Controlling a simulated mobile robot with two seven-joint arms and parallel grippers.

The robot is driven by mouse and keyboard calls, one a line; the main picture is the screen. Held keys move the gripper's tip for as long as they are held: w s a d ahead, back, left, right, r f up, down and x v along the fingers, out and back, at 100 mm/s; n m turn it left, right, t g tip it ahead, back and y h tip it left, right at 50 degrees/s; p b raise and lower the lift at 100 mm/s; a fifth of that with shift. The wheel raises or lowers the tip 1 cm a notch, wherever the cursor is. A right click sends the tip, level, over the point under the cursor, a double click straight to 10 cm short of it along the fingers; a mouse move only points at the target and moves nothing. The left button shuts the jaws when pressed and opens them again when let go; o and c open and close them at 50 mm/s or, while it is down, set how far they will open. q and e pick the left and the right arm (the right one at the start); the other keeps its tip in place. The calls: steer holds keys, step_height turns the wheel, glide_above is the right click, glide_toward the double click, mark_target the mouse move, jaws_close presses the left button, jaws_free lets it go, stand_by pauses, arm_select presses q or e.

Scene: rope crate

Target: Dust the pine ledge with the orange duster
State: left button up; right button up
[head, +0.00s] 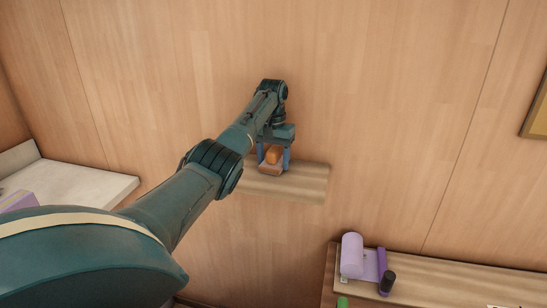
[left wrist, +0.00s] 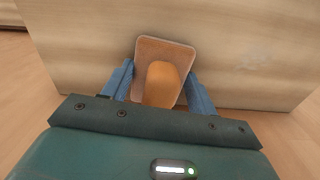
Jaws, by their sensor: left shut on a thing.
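The pine ledge (head: 305,186) is a pale wooden shelf on the wood-panelled wall, in the middle of the head view. It fills the upper part of the left wrist view (left wrist: 245,55). The orange duster (head: 272,157) has a rounded orange handle and a flat, brownish pad; it also shows in the left wrist view (left wrist: 160,83). My left gripper (head: 273,160) is shut on the duster, with blue fingers on either side of it. The duster is over the ledge's left part; I cannot tell if its pad touches the surface. My right gripper is out of view.
A wooden shelf (head: 450,280) at lower right carries a purple roll-shaped thing (head: 352,256) and a dark cylinder (head: 387,282). A pale counter (head: 75,185) stands at left with a purple thing on it. A framed piece (head: 537,112) hangs at far right. The ledge's right part is bare.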

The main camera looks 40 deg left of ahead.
arm_select(q)
steer(key=shift+s+d+f, duration=0.1)
steer(key=shift+s+d, duration=0.15)
steer(key=shift+s, duration=0.3)
steer(key=shift+s+d+f, duration=0.1)
steer(key=shift+s+d, duration=0.15)
steer(key=shift+s, duration=0.3)
steer(key=shift+r, duration=0.1)
steer(key=shift+w+d+r, duration=0.1)
steer(key=shift+w+d, duration=0.1)
steer(key=shift+w, duration=0.8)
steer(key=shift+a, duration=0.15)
steer(key=shift+s+a, duration=0.6)
steer(key=shift+a, duration=0.35)
